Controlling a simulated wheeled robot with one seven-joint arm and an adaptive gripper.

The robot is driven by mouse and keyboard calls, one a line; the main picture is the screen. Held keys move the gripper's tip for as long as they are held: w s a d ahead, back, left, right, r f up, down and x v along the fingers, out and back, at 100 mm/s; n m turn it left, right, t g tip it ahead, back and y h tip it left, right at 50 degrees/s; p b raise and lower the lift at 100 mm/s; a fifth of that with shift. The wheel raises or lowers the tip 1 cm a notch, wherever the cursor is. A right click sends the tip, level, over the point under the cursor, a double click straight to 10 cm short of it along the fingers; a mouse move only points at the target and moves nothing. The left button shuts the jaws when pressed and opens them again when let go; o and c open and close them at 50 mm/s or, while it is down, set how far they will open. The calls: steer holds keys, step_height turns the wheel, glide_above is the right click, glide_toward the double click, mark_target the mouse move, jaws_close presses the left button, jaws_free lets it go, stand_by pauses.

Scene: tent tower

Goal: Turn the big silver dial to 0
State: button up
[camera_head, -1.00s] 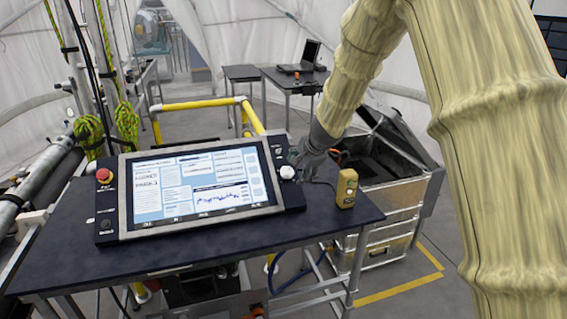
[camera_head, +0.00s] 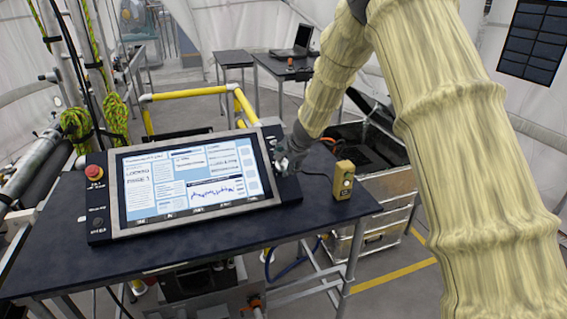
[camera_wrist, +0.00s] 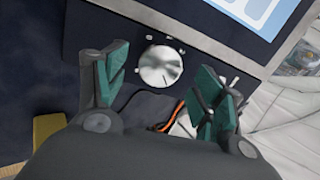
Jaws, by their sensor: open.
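The big silver dial (camera_wrist: 161,66) is on the dark right-hand strip of the control panel (camera_head: 115,215). In the wrist view it shows between and just beyond my gripper's two green-padded fingers (camera_wrist: 160,88). Tick marks and small labels ring it, too small to read. My gripper (camera_head: 287,160) is open, with one finger on each side of the dial and no contact that I can make out. In the head view my gripper covers most of the dial.
A yellow box (camera_head: 344,180) stands on the dark table (camera_head: 230,226) right of the panel. A red-topped button (camera_head: 94,172) is on the panel's left strip. An open metal case (camera_head: 385,205) stands behind the table's right side. The table front is clear.

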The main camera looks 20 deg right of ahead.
mark_target(283, 164)
steer(key=shift+x, duration=1.45)
steer(key=c, duration=1)
